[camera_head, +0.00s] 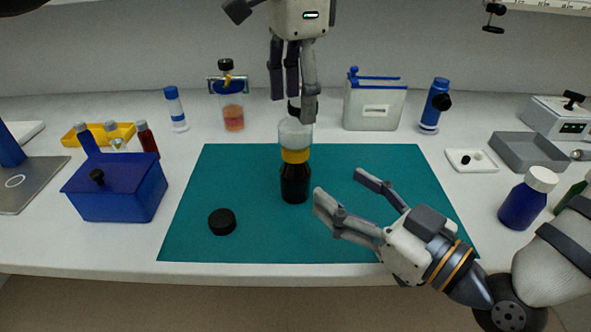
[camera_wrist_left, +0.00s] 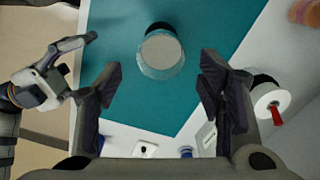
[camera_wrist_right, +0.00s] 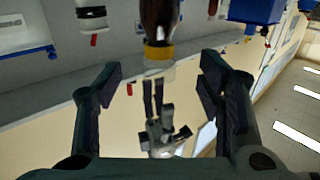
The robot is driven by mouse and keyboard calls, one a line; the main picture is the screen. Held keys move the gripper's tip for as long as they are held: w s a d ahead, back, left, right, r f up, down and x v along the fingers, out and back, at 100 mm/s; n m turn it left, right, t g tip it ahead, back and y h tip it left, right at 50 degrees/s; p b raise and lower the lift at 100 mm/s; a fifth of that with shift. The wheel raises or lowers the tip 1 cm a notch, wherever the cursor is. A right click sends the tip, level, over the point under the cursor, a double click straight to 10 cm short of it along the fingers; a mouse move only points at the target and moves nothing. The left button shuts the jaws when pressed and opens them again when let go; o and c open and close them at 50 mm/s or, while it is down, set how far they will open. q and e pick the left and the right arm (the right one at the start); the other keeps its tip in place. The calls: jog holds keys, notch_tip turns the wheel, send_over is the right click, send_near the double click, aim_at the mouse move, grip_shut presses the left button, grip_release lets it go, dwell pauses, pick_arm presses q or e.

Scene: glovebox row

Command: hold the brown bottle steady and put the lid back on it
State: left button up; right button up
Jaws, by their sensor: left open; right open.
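The brown bottle (camera_head: 295,183) stands upright on the teal mat (camera_head: 370,160). A yellow ring and a translucent cup (camera_head: 295,134) sit on its top. The cup shows from above in the left wrist view (camera_wrist_left: 162,54). A black lid (camera_head: 222,222) lies on the mat to the left of the bottle. My left gripper (camera_head: 295,108) is open and empty, pointing down over the cup. My right gripper (camera_head: 338,183) is open and empty, right of the bottle with its fingers toward it. The bottle is ahead of its fingers in the right wrist view (camera_wrist_right: 158,25).
A blue box (camera_head: 118,190) stands left of the mat, a blue bottle with white cap (camera_head: 527,198) to the right. Behind are an orange-liquid bottle (camera_head: 233,110), a white container (camera_head: 373,105) and a blue device (camera_head: 434,106). The mat around the black lid is clear.

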aim_at(302, 161)
jog(key=x, duration=1.2)
jog(key=shift+s, duration=0.1)
